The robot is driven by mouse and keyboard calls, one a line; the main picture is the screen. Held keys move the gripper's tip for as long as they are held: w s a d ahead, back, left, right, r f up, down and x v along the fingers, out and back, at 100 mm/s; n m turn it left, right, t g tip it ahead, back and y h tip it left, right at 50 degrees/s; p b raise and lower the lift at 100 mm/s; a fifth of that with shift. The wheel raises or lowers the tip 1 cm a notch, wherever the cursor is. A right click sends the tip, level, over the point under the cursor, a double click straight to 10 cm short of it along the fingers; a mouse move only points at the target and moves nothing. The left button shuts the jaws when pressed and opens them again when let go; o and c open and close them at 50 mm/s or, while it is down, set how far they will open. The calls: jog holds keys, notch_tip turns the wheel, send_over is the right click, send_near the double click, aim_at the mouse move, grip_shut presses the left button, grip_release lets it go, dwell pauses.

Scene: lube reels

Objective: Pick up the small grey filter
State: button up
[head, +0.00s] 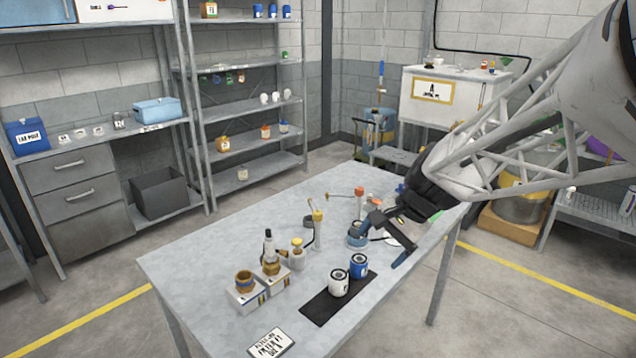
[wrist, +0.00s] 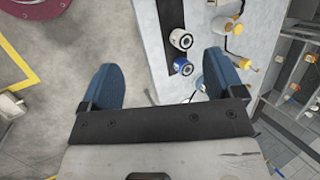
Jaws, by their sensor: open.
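A pale grey-white filter (head: 339,283) with a dark top stands upright on a black mat (head: 316,307) near the table's front right edge. A blue filter (head: 358,266) stands close beside it. Both also show in the wrist view, the pale filter (wrist: 181,39) and the blue filter (wrist: 183,66). I cannot tell surely whether the pale one is the small grey filter. My gripper (head: 381,248) is open and empty, above the table's right edge, apart from both filters. In the wrist view my gripper (wrist: 163,70) has its two blue fingers spread wide.
Small bottles and an oiler (head: 318,230) stand mid-table. White boxes (head: 246,293) with brown-topped items stand left of the mat. A lettered card (head: 270,344) lies at the front. The table's left part (head: 190,262) is clear. Some items behind my gripper are partly hidden.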

jog(key=w+d+f+m+t+y, duration=0.2)
jog(key=w+f+m, duration=0.3)
jog(key=w, duration=0.7)
jog(key=w+d+f+m+t+y, duration=0.1)
jog(key=w+d+f+m, duration=0.3)
jog(key=w+f, duration=0.4)
jog(key=w+d+f+m+t+y, duration=0.2)
jog(key=w+f+m, duration=0.4)
jog(key=w, duration=0.9)
jog(key=shift+w+d+f+m+t+y, duration=0.35)
jog(key=shift+d+y, duration=0.2)
jog(key=shift+y, duration=0.15)
jog(key=shift+a, duration=0.1)
jog(key=shift+x, duration=1.2)
jog(key=shift+a+f, duration=0.1)
jog(key=shift+x, duration=2.5)
jog(key=shift+f, duration=0.15)
jog(key=shift+c, duration=0.3)
